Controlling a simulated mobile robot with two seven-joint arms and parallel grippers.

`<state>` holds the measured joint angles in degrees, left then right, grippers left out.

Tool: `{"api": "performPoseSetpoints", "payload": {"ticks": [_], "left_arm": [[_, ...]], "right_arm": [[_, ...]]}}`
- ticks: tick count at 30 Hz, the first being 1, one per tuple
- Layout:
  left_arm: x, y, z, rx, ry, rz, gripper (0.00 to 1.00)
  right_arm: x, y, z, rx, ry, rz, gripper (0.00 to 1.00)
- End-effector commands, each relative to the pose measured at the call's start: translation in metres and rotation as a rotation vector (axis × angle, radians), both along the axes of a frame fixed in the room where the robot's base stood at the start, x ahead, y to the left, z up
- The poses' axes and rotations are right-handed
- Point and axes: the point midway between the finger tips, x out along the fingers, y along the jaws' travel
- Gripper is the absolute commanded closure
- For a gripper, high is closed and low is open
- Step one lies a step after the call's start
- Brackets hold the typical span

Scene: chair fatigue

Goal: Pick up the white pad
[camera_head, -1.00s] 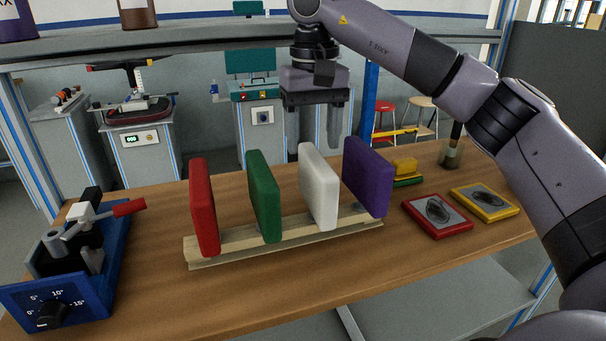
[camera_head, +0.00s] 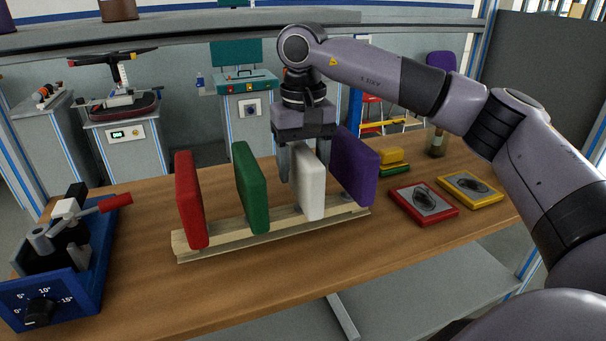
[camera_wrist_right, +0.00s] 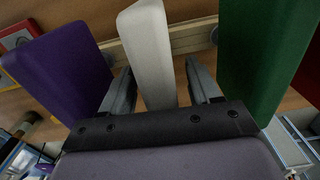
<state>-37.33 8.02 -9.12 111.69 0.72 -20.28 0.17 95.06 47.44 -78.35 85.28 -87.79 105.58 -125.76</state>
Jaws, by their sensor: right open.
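The white pad (camera_head: 311,188) stands upright on a wooden rack (camera_head: 270,232), between a green pad (camera_head: 252,188) and a purple pad (camera_head: 355,168). My right gripper (camera_head: 304,172) is open, pointing down at the white pad's top from behind. In the right wrist view the white pad (camera_wrist_right: 147,50) lies between the two open fingers of my right gripper (camera_wrist_right: 160,84), with a gap on each side. The left finger is close to the purple pad (camera_wrist_right: 62,72) and the right finger is close to the green pad (camera_wrist_right: 262,55). My left gripper is not in view.
A red pad (camera_head: 190,200) stands at the rack's left end. A blue angle fixture (camera_head: 70,290) is at the table's left. Red (camera_head: 424,203) and yellow (camera_head: 470,188) framed plates lie at the right. A shelf edge (camera_head: 180,40) runs above the table.

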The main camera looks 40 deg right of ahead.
Motion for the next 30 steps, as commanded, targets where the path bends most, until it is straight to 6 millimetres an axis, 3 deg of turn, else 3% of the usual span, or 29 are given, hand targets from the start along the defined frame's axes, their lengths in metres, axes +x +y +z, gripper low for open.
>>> {"api": "performPoseSetpoints", "payload": {"ticks": [18, 24, 30], "left_arm": [[0.0011, -0.0001, 0.0010, -0.001, -0.003, 0.000, 0.43], [0.0013, -0.0002, 0.0010, -0.001, -0.003, 0.000, 0.43], [0.0013, -0.0002, 0.0013, -0.001, -0.003, 0.000, 0.43]], "right_arm": [[0.0000, 0.0000, -0.0045, 0.000, 0.000, 0.000, 0.38], [0.0000, -0.0001, -0.0045, 0.000, 0.000, 0.000, 1.00], [0.0001, 0.0001, -0.0036, 0.001, -0.001, 0.000, 1.00]]}}
